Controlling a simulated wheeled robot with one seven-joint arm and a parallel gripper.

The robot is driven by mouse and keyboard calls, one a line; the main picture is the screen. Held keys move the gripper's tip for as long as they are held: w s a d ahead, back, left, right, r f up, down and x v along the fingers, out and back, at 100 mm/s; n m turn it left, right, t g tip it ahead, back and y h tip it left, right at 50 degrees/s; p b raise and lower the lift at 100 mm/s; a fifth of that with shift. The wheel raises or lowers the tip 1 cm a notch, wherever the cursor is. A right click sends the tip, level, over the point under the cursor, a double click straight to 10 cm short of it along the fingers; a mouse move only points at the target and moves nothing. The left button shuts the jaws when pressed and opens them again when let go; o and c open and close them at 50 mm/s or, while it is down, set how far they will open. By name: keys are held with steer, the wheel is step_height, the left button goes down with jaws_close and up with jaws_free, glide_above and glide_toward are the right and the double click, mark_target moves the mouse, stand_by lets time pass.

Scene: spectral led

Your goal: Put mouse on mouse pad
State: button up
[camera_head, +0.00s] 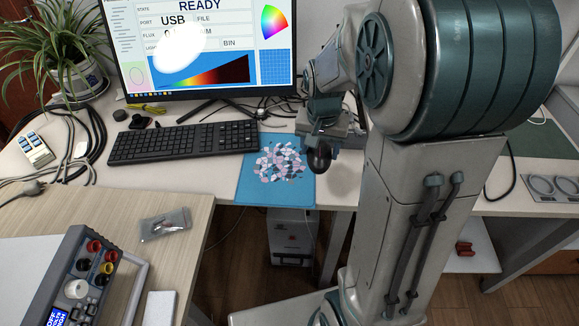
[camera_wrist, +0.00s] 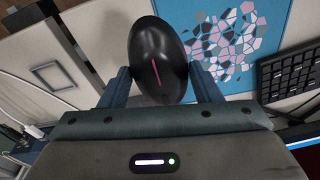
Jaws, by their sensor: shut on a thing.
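The mouse is black and oval with a pink line; it shows in the wrist view (camera_wrist: 157,58) and in the head view (camera_head: 319,158). My gripper (camera_wrist: 160,85) is shut on the mouse, with one finger on each side of it. In the head view my gripper (camera_head: 322,140) is at the right edge of the mouse pad. The mouse pad (camera_head: 250,185) is blue with a pale mosaic pattern and lies at the desk's front edge. In the wrist view the pad (camera_wrist: 285,20) is beside the mouse on the right. The mouse appears held above the desk.
A black keyboard (camera_head: 183,142) lies left of the pad, below a monitor (camera_head: 205,50). Cables run behind the pad. A wooden table (camera_head: 165,262) with an instrument (camera_head: 75,280) and a small bag (camera_head: 165,224) stands front left.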

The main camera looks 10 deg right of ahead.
glide_above(290, 173)
steer(key=f, duration=0.4)
steer(key=shift+s+f, duration=0.2)
steer(key=shift+s, duration=0.1)
steer(key=shift+a+f, duration=0.1)
steer(key=shift+f, duration=1.95)
steer(key=shift+b, duration=0.35)
steer(key=shift+f, duration=0.25)
steer(key=o, duration=1)
steer(key=shift+r, duration=0.1)
